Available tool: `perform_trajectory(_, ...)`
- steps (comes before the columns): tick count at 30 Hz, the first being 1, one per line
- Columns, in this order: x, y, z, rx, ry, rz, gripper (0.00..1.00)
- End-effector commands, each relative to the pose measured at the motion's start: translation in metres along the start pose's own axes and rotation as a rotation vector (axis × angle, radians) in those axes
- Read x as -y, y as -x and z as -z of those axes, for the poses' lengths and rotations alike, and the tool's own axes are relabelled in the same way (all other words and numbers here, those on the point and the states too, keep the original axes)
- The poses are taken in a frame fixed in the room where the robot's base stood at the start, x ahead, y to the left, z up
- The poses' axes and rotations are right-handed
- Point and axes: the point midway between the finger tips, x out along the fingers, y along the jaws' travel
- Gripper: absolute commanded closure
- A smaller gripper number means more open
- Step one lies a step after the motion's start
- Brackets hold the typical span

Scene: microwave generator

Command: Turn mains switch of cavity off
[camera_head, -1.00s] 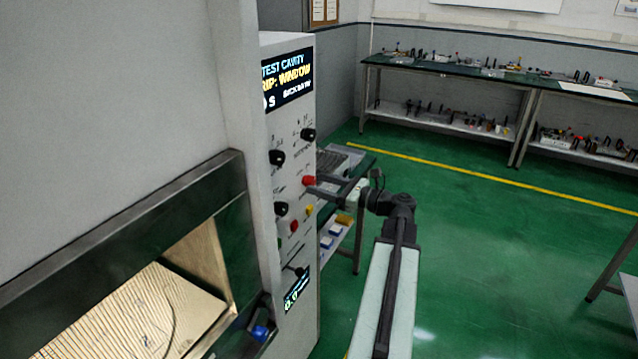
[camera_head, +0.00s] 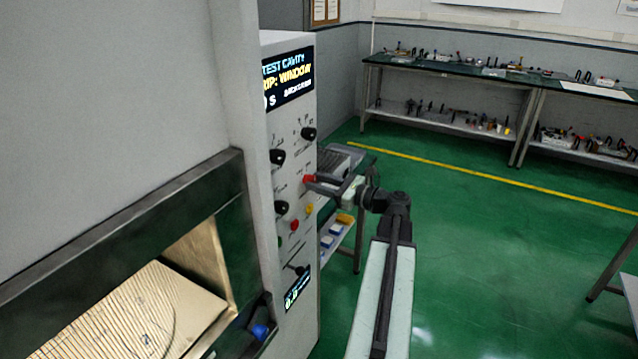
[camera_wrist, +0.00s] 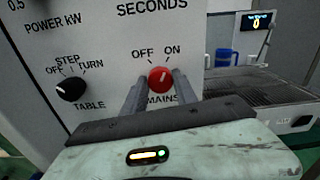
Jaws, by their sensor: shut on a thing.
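The test cavity's control panel (camera_head: 290,160) faces right in the head view. The mains switch is a red round knob (camera_wrist: 160,80) below the OFF and ON labels in the wrist view. Its white pointer line is tilted up and to the right, towards ON. It also shows in the head view as a small red knob (camera_head: 309,179). My gripper (camera_wrist: 160,88) is shut on the red knob, one finger at each side. In the head view my gripper (camera_head: 315,182) reaches the panel from the right, and the fingers hide part of the knob.
A black STEP/TURN table knob (camera_wrist: 70,88) sits left of the mains knob. Other black knobs (camera_head: 281,208), a yellow button (camera_head: 309,209) and a red button (camera_head: 294,225) are close by. The open cavity (camera_head: 150,310) is at lower left. Green floor (camera_head: 480,230) is clear.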

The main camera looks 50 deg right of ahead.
Motion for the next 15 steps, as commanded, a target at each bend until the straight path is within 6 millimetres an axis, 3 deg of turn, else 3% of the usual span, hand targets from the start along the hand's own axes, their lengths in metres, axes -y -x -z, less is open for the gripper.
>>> perform_trajectory(15,-0.0007,0.0003,0.0004,0.000,0.424,0.001,1.00)
